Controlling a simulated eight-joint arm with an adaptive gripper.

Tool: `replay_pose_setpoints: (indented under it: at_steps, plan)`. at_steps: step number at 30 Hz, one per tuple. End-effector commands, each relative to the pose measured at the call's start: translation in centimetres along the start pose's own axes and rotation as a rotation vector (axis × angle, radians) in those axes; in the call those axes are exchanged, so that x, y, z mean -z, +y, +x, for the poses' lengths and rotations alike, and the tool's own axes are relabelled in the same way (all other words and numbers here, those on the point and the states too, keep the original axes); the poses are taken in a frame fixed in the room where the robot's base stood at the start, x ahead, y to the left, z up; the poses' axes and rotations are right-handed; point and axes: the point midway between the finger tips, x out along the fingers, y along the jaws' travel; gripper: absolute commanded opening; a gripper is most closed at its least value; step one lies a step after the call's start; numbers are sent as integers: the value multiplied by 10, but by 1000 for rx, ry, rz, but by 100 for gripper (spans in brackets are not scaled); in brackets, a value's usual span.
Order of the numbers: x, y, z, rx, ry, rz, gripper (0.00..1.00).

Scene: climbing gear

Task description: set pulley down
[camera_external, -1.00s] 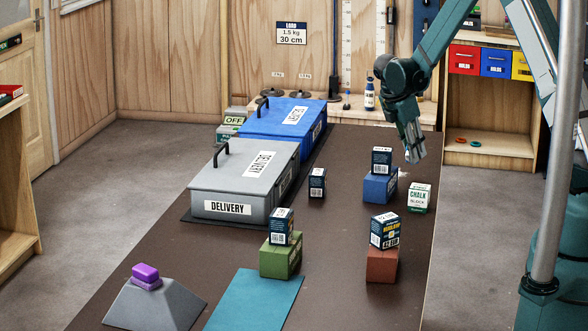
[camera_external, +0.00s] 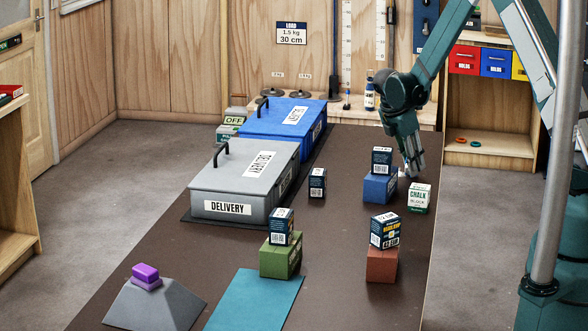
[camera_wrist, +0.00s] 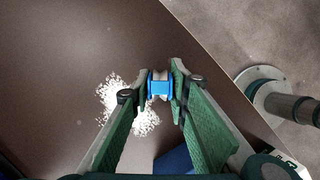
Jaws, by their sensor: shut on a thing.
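The pulley (camera_wrist: 159,87) is a small part with blue sides and a paler middle. In the wrist view it sits between the fingertips of my gripper (camera_wrist: 152,88), which is shut on it. In the external view my gripper (camera_external: 413,170) points down just behind the blue block and the chalk box, low over the dark table. The pulley cannot be made out there. Whether it touches the table is not clear.
White powder (camera_wrist: 130,105) lies on the table beside the pulley. A blue block (camera_external: 380,187) with a dark box on it and a chalk box (camera_external: 419,198) stand close in front of my gripper. The grey delivery case (camera_external: 240,185) is to the left. The table behind my gripper looks clear.

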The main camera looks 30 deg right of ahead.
Motion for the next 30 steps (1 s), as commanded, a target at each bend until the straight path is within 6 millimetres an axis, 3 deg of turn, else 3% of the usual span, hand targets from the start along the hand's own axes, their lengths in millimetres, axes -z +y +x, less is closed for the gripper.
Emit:
replay_pose_setpoints:
  at_steps: [11, 12, 15, 30]
  plan:
    - [1, 0, 3, 0, 0, 0, 6]
    - [2, 0, 4, 0, 0, 0, 20]
    - [1, 0, 3, 0, 0, 0, 33]
    - [0, 0, 0, 0, 0, 0, 33]
